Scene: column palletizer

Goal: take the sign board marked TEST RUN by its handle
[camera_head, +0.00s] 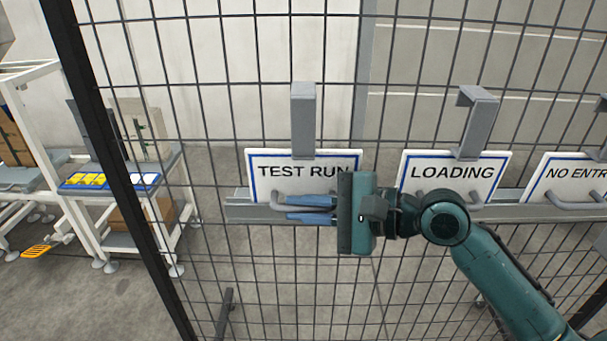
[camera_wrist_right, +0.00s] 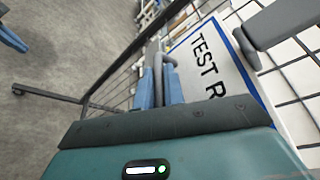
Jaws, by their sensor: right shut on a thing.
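The TEST RUN sign board (camera_head: 268,160) is white with a blue border and hangs on the wire fence by a grey hook (camera_head: 303,120). My right gripper (camera_head: 290,208) comes from the right, with its blue fingers shut on the grey handle (camera_head: 274,203) at the board's lower edge. The gripper body covers the board's lower right part. In the right wrist view the fingers (camera_wrist_right: 160,82) are at the handle (camera_wrist_right: 172,72), beside the board (camera_wrist_right: 205,60).
The LOADING sign (camera_head: 455,175) hangs to the right, close behind my right wrist, and the NO ENTRY sign (camera_head: 570,178) hangs further right. A grey rail (camera_head: 240,208) runs along the wire fence (camera_head: 225,110). A workbench with yellow parts (camera_head: 85,180) stands beyond the fence at left.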

